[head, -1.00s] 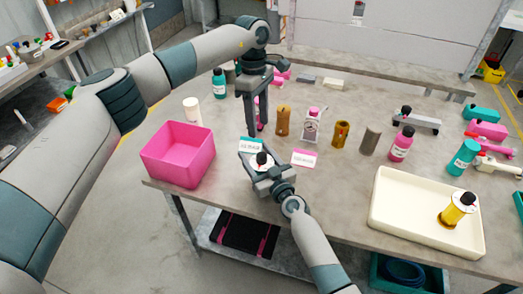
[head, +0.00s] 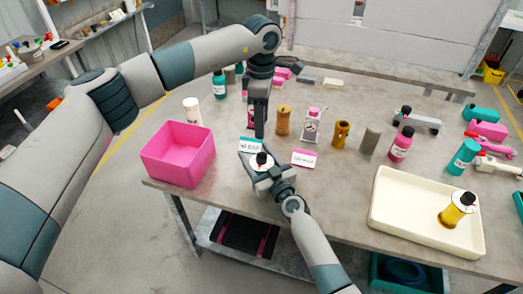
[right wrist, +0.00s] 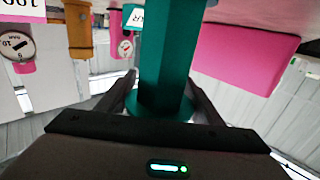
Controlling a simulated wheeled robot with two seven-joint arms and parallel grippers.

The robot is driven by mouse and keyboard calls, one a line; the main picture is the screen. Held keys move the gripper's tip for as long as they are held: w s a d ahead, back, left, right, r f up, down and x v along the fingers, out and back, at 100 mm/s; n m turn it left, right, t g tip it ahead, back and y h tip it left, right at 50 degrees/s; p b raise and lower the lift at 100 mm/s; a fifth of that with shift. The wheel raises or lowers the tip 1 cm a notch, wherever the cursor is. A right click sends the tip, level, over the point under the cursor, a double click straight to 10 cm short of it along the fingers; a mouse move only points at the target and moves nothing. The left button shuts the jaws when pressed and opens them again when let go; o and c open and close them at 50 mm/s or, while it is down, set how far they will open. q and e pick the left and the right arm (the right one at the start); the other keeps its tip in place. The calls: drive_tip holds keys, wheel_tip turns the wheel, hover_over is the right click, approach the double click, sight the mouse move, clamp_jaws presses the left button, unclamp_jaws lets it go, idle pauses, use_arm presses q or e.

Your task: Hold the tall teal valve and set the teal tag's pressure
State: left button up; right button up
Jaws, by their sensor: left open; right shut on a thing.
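The tall teal valve fills the middle of the right wrist view (right wrist: 165,55), upright between my right gripper's fingers. In the head view only its black knob on a white round top (head: 262,159) shows clearly; the body is hidden. My right gripper (head: 263,176) is shut on the valve from the front. My left gripper (head: 259,132) is open, pointing down just above and behind the black knob; I cannot tell whether it touches it. The teal tag (head: 251,145) stands right behind the valve, partly covered; it also shows in the right wrist view (right wrist: 133,16).
A pink bin (head: 178,165) stands left of the valve. A pink-topped tag (head: 304,158) is to the right. Behind are an orange valve (head: 283,120) and a white gauge unit (head: 312,127). A cream tray (head: 400,222) with a yellow valve (head: 457,210) lies at right.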

sight(262, 155)
use_arm(q)
wheel_tip(262, 155, down, 12)
drive_tip(key=shift+r, duration=0.1)
idle(0.5)
drive_tip(key=shift+c, duration=0.6)
drive_tip(key=c, duration=1)
